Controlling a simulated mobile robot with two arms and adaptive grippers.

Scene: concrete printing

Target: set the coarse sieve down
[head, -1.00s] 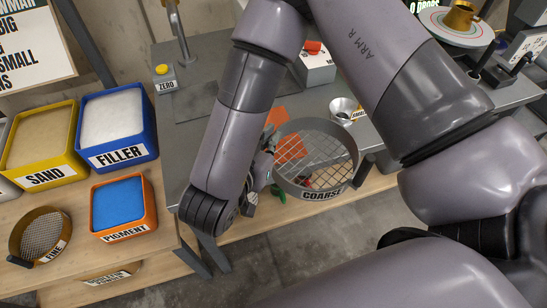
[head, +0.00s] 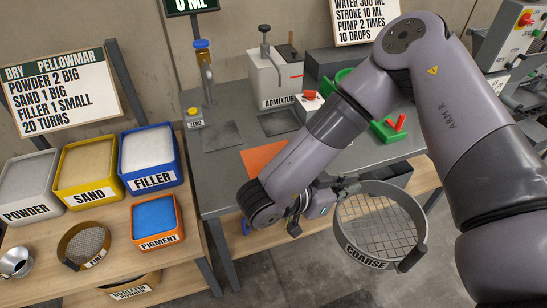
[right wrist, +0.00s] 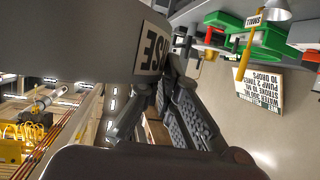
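The coarse sieve (head: 380,226) is a round grey metal ring with a wire mesh and a COARSE label on its wall. In the head view it hangs in the air off the front edge of the grey table, tilted, with floor behind it. My right gripper (head: 343,189) is shut on the sieve at its left rim. In the right wrist view the sieve's grey wall (right wrist: 75,38) with part of its label fills the upper left, against my gripper fingers (right wrist: 160,92). My left gripper is not in view.
A wooden bench at left holds powder (head: 27,187), sand (head: 86,170), filler (head: 150,160) and pigment (head: 156,220) bins, the fine sieve (head: 83,246) and a metal funnel (head: 15,262). The grey table (head: 222,185) carries an orange mat (head: 262,158) and an admixture box (head: 277,80).

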